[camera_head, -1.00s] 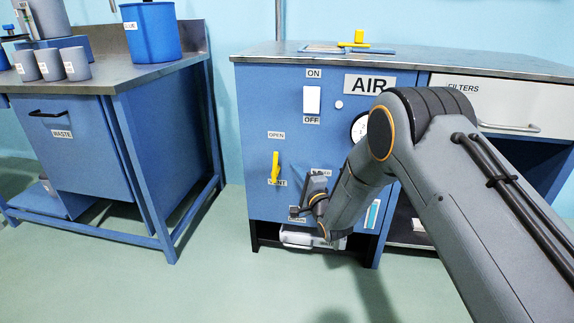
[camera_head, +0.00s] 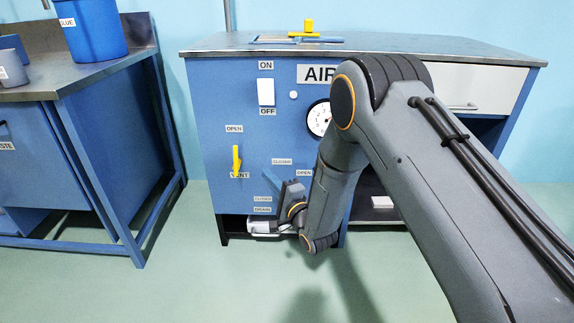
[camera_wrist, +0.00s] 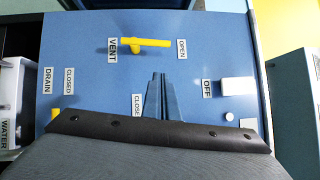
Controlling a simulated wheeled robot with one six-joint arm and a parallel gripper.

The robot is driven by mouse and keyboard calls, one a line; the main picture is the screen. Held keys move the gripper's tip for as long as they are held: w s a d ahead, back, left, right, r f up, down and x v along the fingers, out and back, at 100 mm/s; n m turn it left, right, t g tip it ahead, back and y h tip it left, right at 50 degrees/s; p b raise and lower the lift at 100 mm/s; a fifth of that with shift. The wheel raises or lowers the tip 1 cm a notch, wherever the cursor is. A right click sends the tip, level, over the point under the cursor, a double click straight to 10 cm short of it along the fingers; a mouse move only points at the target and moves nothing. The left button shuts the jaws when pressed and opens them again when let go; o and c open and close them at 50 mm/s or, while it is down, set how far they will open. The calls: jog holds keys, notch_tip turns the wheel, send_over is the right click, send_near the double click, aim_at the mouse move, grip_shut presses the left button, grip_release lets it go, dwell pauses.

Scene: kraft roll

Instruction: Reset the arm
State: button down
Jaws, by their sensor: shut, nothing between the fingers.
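My gripper (camera_head: 291,190) is low in front of the blue AIR cabinet's front panel (camera_head: 215,125), with my arm bent down over the panel's right side. In the wrist view my gripper (camera_wrist: 158,76) has its two fingers together, with nothing between them. The fingers point towards the panel, between the CLOSED label and the OFF label. They look apart from the yellow VENT handle (camera_wrist: 146,43), which also shows in the head view (camera_head: 237,160). Whether the fingers touch the panel cannot be told.
A white switch (camera_head: 266,92) sits between ON and OFF, left of a round gauge (camera_head: 319,118) partly hidden by my arm. A yellow piece (camera_wrist: 56,114) shows near DRAIN. A metal-topped bench (camera_head: 75,75) with a blue bin (camera_head: 95,32) stands left. Floor between is clear.

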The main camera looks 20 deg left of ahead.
jog(key=s+d+r+n+g+h, duration=0.1)
jog(key=d+r+n+g+h, duration=0.15)
jog(key=d+r+h, duration=0.4)
jog(key=s+d+r+n+g+h, duration=0.1)
jog(key=s+d+n+h, duration=0.2)
jog(key=d, duration=0.6)
jog(key=s+d+r+n+g+h, duration=0.2)
jog(key=s+d+n+g+h, duration=0.15)
jog(key=s+d, duration=0.85)
jog(key=s+d+r+n+g+h, duration=0.2)
jog(key=s+d+n+g, duration=0.25)
jog(key=s+d, duration=0.8)
jog(key=s+d+r+m+p, duration=0.1)
jog(key=d+r+m+p, duration=0.1)
jog(key=d+r+p, duration=0.5)
jog(key=s+d+r+m+p, duration=0.1)
jog(key=d+r+m+p, duration=0.2)
jog(key=d+r+p, duration=0.5)
notch_tip(320, 180, up, 7)
jog(key=t+p, duration=0.1)
jog(key=p, duration=0.9)
jog(key=shift+s+f+h, duration=0.15)
jog(key=shift+s+h, duration=0.2)
jog(key=shift+h, duration=0.05)
